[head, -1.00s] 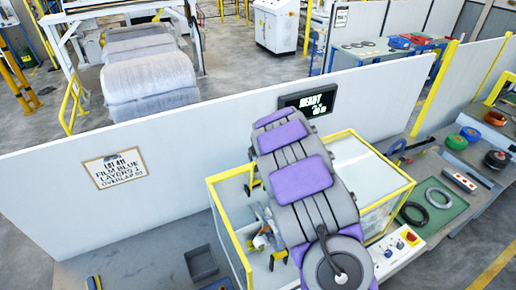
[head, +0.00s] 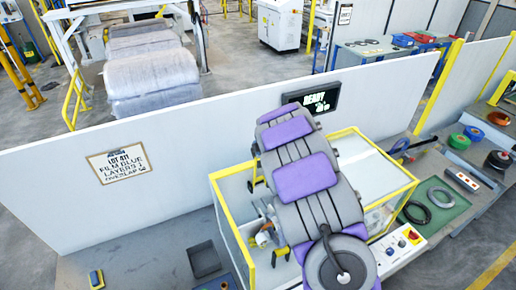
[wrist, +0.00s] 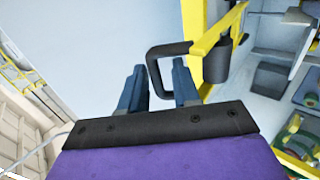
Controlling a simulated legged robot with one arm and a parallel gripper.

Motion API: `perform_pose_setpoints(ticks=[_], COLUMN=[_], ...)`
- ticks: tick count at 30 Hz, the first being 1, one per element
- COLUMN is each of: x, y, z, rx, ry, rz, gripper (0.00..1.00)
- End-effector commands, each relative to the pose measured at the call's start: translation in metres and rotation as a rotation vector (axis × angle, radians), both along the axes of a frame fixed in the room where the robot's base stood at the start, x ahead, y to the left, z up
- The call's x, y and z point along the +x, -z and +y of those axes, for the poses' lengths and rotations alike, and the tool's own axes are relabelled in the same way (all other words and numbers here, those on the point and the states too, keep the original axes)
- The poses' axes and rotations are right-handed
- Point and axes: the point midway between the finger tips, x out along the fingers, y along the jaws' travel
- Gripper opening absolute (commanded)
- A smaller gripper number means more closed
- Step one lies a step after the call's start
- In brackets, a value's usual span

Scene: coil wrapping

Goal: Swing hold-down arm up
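In the wrist view, my gripper (wrist: 158,66) has its two blue fingers apart. A black loop handle (wrist: 168,50) is just ahead, with one side of the loop in the gap between the fingers. I cannot tell whether either finger touches it. The handle joins a yellow bar (wrist: 212,38), which looks like the hold-down arm, with a black cylinder (wrist: 216,62) beside it. In the head view, my own arm covers the middle of the yellow-framed machine (head: 236,228) and hides my gripper and the handle.
A control box (head: 398,248) with knobs and a red button sits at the machine's front right. A green mat (head: 438,206) with dark coils lies on the right bench.

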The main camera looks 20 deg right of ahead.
Motion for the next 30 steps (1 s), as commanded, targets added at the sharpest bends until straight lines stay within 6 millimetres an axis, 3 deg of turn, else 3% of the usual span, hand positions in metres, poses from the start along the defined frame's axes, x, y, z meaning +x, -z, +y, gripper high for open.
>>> perform_pose_setpoints(ticks=[30], x=[-0.103], y=[-0.105], z=[-0.004], rx=[-0.004], ry=[0.001], rz=[0.001], gripper=[0.31])
